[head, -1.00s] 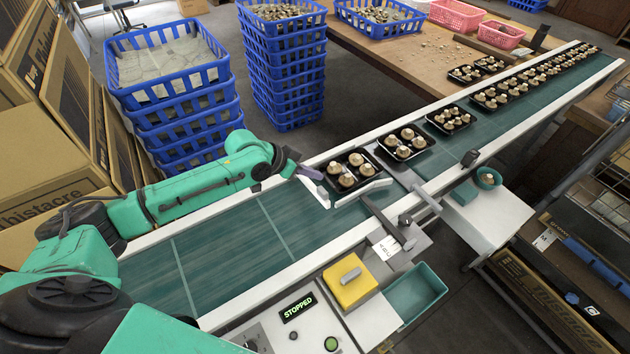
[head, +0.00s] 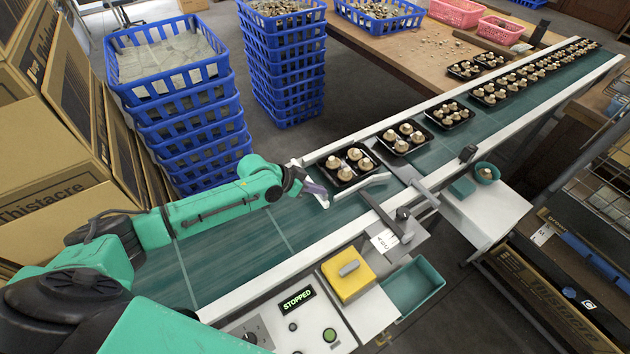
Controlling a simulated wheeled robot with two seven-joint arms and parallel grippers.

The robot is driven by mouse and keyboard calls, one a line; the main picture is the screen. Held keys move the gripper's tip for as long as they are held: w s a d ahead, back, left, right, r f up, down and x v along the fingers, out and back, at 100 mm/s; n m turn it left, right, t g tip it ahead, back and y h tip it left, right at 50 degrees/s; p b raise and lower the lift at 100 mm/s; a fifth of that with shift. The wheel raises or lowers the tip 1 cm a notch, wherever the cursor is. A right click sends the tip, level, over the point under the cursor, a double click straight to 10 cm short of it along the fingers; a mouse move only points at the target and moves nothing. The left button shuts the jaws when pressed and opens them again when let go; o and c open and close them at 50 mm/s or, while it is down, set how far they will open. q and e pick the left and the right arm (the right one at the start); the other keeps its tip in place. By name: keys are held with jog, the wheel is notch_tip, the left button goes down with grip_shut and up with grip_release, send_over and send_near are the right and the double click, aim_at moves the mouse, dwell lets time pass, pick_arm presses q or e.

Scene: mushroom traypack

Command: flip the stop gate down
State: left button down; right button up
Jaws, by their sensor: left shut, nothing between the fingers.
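My left gripper (head: 317,193) is shut and empty. It is over the belt, beside the left end of the white guides. A black tray of brown mushrooms (head: 348,182) sits on the green belt (head: 240,237) between these guides, just right of the gripper. A grey metal bar (head: 378,208) reaches from a bracket on the near rail toward the belt; it may be part of the stop gate, but I cannot tell its exact position. My fingers partly cover the left guide (head: 322,199). My right gripper is out of view.
A control box with a lit STOPPED sign (head: 297,299) and a yellow block (head: 348,278) stand in front of the belt, beside a teal bin (head: 414,287). More mushroom trays (head: 450,116) line the belt at right. Stacked blue crates (head: 180,75) stand behind it.

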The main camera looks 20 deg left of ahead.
pick_arm(q)
jog(key=shift+f, duration=0.1)
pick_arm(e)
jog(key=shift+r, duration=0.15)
